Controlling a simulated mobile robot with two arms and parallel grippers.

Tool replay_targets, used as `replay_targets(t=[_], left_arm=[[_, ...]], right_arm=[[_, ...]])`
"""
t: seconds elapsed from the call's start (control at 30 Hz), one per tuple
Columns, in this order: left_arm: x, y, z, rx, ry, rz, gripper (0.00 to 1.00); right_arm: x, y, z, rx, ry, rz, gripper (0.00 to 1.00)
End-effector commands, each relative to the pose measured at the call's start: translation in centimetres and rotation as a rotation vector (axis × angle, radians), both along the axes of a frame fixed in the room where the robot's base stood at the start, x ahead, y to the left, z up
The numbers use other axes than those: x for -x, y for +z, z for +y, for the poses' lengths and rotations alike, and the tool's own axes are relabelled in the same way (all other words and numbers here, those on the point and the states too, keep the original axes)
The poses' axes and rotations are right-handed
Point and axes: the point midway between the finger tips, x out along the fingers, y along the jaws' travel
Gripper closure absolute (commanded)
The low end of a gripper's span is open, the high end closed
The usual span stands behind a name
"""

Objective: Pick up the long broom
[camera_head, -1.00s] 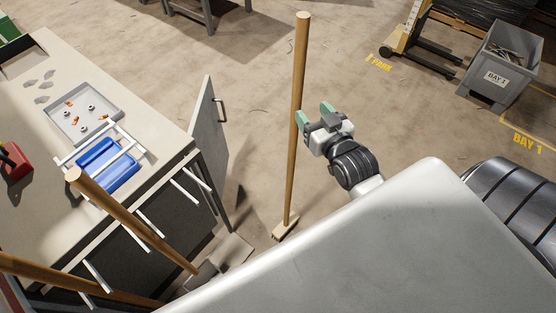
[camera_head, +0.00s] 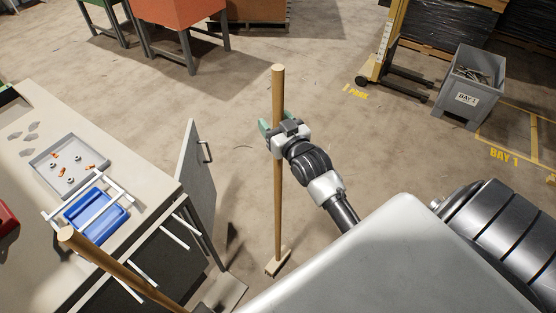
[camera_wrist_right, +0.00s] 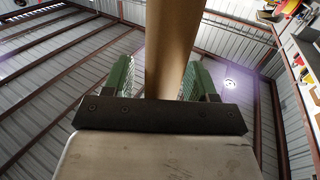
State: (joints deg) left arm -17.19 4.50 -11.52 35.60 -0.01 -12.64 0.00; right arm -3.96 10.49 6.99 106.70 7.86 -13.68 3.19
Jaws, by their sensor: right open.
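The long broom (camera_head: 278,200) stands upright on the floor, its wooden handle topped by a round end and its flat pale head (camera_head: 278,262) resting on the concrete. My right gripper (camera_head: 268,129) is open at the upper part of the handle, with its green fingers one on each side of it. In the right wrist view the handle (camera_wrist_right: 170,50) rises between the two green fingers (camera_wrist_right: 160,82). My left gripper is not in view.
A workbench (camera_head: 145,190) with a grey tray (camera_head: 88,150) and a blue tray (camera_head: 118,220) stands on the left, its door (camera_head: 192,180) open towards the broom. Another wooden handle (camera_head: 110,262) leans at the lower left. A grey bin (camera_head: 455,105) stands far right. Floor around the broom is clear.

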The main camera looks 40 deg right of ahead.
Motion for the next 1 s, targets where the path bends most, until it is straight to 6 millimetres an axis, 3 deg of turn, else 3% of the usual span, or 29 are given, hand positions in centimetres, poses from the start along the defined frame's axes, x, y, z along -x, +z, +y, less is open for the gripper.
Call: replay_targets(t=[0.3,0.6,0.7,1.0], left_arm=[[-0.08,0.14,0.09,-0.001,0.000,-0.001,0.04],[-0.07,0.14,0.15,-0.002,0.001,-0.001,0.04],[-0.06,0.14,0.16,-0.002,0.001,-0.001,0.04],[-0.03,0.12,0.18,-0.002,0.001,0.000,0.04]], right_arm=[[-0.60,-0.09,-0.02,0.000,0.001,0.001,0.43],[-0.58,-0.08,-0.02,-0.001,0.001,0.001,0.89],[-0.58,-0.09,-0.02,-0.001,0.001,0.001,1.00],[-0.60,0.12,-0.02,-0.001,0.001,-0.003,1.00]])
